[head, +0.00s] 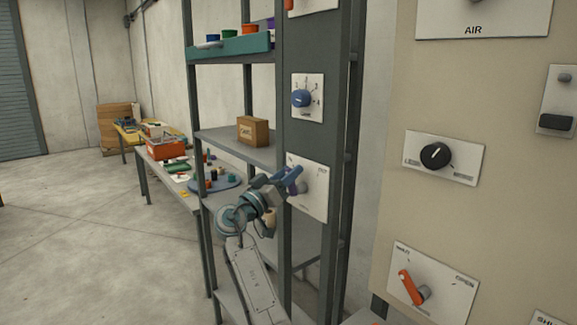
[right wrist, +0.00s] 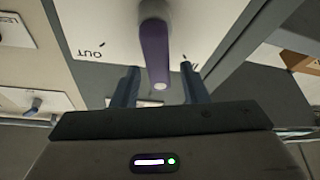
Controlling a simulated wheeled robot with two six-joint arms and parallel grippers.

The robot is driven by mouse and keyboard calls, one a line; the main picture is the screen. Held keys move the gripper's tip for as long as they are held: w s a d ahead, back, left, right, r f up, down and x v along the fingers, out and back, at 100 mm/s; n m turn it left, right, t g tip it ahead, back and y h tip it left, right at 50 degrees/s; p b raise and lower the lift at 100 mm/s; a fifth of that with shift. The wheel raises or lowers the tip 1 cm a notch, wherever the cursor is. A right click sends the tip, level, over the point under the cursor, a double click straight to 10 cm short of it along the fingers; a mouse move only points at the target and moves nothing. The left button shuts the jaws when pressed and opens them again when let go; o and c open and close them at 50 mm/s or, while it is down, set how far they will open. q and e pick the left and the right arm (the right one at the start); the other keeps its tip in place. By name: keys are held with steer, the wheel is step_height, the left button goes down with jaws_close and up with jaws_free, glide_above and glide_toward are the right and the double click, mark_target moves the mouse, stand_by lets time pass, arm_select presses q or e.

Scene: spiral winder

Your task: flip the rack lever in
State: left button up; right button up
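The rack lever is a purple handle (head: 293,182) on a white plate (head: 316,197) fixed to the grey rack post. In the right wrist view the lever (right wrist: 155,50) hangs from a round pivot, and the plate (right wrist: 105,35) reads OUT upside down. My right gripper (head: 282,180) is at the lever and partly covers it in the head view. In the right wrist view the gripper (right wrist: 159,78) is open, with one blue finger on each side of the lever's end and a gap on both sides. My left gripper is not in view.
A blue knob (head: 301,98) sits on a plate above the lever. The beige panel at right carries a black knob (head: 436,156) and an orange lever (head: 411,287). A cardboard box (head: 253,131) stands on the rack shelf. Open floor (head: 80,230) lies at left.

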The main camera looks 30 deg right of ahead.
steer(key=shift+d+r, duration=0.1)
steer(key=shift+d, duration=0.15)
steer(key=shift+w, duration=0.1)
jaws_close()
steer(key=shift+w+f+n+t+b, duration=0.2)
steer(key=shift+f+n+t+b, duration=0.2)
steer(key=shift+n+b, duration=0.55)
steer(key=shift+w+n+t+y, duration=0.2)
steer(key=shift+n+t+y, duration=0.15)
steer(key=shift+n, duration=0.4)
steer(key=shift+w+n+t+y+b, duration=0.3)
steer(key=shift+n+t+y, duration=0.15)
steer(key=shift+n, duration=0.65)
steer(key=shift+w+f+n+t+y, duration=0.2)
steer(key=shift+n+t+y, duration=0.1)
steer(key=shift+n, duration=0.7)
jaws_free()
steer(key=shift+a, duration=0.1)
